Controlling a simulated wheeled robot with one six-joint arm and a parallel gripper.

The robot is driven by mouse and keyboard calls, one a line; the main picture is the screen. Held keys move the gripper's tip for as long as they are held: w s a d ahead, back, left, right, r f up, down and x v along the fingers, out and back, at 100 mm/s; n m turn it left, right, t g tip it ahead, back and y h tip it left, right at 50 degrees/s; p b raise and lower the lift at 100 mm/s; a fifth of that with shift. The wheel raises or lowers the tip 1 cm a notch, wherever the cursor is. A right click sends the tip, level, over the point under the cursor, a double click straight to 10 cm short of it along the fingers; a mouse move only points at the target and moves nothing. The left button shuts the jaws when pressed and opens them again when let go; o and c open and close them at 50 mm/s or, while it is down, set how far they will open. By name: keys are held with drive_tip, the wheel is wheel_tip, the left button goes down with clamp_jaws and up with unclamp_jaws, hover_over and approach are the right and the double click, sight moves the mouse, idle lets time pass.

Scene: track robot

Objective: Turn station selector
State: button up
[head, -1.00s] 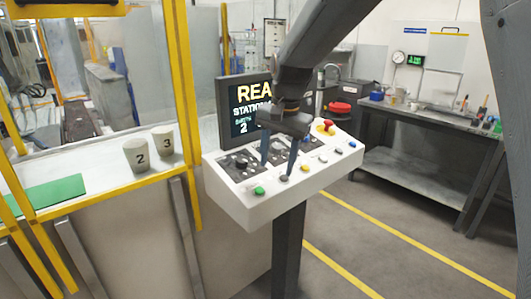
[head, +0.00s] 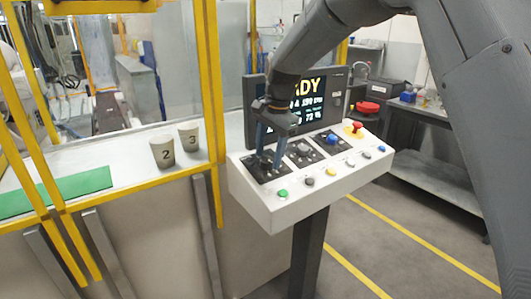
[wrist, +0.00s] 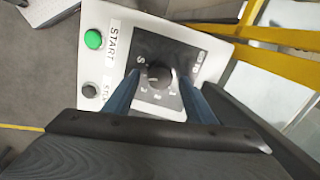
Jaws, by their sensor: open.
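The station selector (wrist: 158,77) is a black round knob on a dark plate with white marks, at the left end of the white control panel (head: 275,215). In the head view my gripper (head: 268,160) is over that left dark plate and hides most of the knob. In the wrist view my gripper (wrist: 160,95) is open, with one blue finger on each side of the knob. I cannot tell whether the fingers touch it. The screen (head: 325,100) behind the panel is partly hidden by my arm; "DY" shows on it.
A green button (head: 283,194), other coloured buttons and a red emergency button (head: 355,127) sit on the panel. Cups marked 2 (head: 163,151) and 3 (head: 189,139) stand on the ledge at left, behind yellow posts (head: 211,100). A workbench (head: 430,170) stands at right.

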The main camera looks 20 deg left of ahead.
drive_tip(key=shift+f, duration=0.35)
drive_tip(key=shift+a, duration=0.1)
drive_tip(key=c, duration=0.9)
drive_tip(key=shift+a, duration=0.2)
drive_tip(key=shift+c, duration=0.6)
drive_tip(key=shift+d, duration=0.15)
